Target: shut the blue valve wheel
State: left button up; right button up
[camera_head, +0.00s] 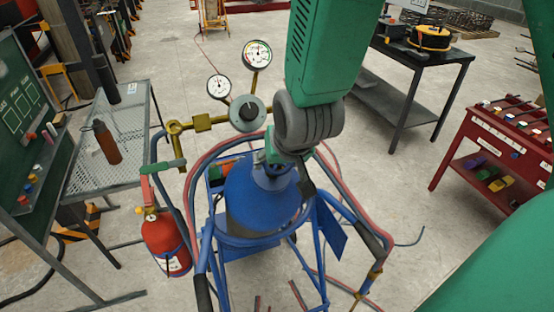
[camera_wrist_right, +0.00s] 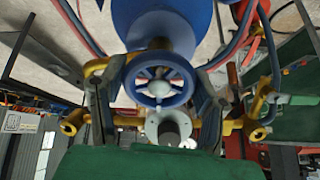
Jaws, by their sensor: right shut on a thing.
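The blue valve wheel (camera_wrist_right: 158,82) is spoked with a pale hub and faces the right wrist camera. It sits at the neck of the blue gas cylinder (camera_head: 262,200), which stands in a blue cart in the head view. My right gripper (camera_wrist_right: 157,98) has a finger on each side of the wheel and is shut on it. In the head view my right arm reaches down from the top, and its wrist and the gripper (camera_head: 283,165) hide most of the wheel. My left gripper is in neither view.
Two pressure gauges (camera_head: 257,54) on a brass regulator (camera_head: 203,123) stand close beside my right wrist. Red and blue hoses (camera_head: 352,205) loop around the cylinder. A red extinguisher (camera_head: 165,240) hangs left. A mesh table (camera_head: 105,165) is left; a red cart (camera_head: 500,150) is right.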

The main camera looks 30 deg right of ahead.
jog(key=shift+w+r, duration=0.15)
dwell(0.3)
jog(key=o, duration=1.2)
jog(key=shift+a+r, duration=0.1)
jog(key=shift+r, duration=0.1)
jog(key=v, duration=0.7)
jog(key=shift+a, duration=0.1)
jog(key=shift+f, duration=0.1)
